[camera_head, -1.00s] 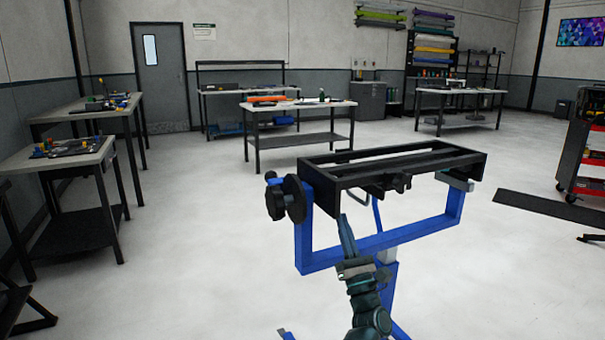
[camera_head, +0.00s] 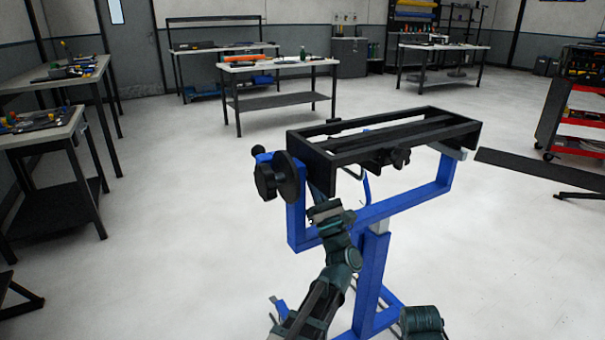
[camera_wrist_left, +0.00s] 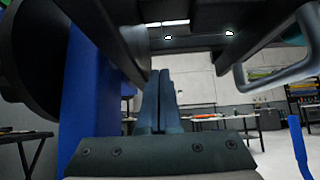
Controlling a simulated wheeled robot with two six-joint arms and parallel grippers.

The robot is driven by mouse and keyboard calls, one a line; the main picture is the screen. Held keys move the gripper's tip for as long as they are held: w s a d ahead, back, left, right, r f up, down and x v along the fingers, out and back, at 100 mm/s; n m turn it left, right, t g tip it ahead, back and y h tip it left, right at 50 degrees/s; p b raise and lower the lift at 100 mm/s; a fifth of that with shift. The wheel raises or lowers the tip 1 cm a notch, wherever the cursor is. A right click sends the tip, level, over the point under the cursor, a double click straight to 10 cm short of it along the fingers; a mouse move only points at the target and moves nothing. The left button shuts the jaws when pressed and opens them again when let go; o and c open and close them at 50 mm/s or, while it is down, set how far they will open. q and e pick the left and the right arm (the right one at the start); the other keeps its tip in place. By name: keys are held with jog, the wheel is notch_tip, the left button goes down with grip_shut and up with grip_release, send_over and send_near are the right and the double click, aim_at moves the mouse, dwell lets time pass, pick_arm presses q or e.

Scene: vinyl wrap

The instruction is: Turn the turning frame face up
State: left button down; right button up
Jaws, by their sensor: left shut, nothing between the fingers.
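The turning frame (camera_head: 455,138) is a long black frame with slots along its top, lying about level on a blue U-shaped stand (camera_head: 400,205). A black round knob (camera_head: 284,177) sits at its left end, and small black clamps (camera_head: 400,158) show at its near side. My left gripper (camera_head: 319,188) is just below the left end of the frame, right of the knob. In the left wrist view its two fingers (camera_wrist_left: 161,98) are together with nothing between them, pointing up under the black frame. I cannot tell whether they touch it. My right gripper is out of view.
A blue upright (camera_wrist_left: 88,95) stands close left of the fingers in the left wrist view. A grey bent handle (camera_wrist_left: 275,75) is on the right. A dark flat bar (camera_head: 540,167) extends right of the frame. Workbenches (camera_head: 280,66) stand behind, with clear floor between.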

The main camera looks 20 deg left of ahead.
aim_at(300, 151)
pick_arm(q)
jog(key=p+x, duration=0.3)
jog(key=x, duration=0.3)
jog(key=shift+w+a+f, duration=0.1)
jog(key=shift+a+f, duration=0.05)
jog(key=shift+a, duration=0.05)
